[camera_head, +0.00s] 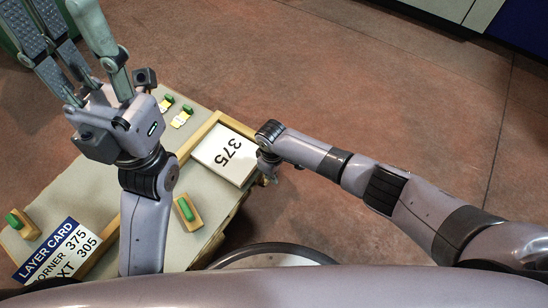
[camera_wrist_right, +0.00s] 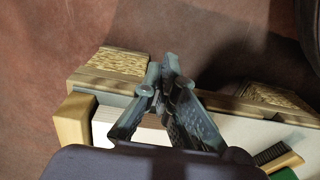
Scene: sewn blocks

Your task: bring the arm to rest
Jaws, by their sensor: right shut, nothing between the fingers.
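My right gripper (camera_head: 268,174) is at the end of the arm that comes in from the right.
The pale table (camera_head: 98,185) holds a green-topped wooden block (camera_head: 187,209), another green-topped block (camera_head: 20,223), small green-and-yellow pieces (camera_head: 181,117) and a blue-and-white layer card (camera_head: 58,252). Reddish floor (camera_head: 400,90) lies open to the right.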

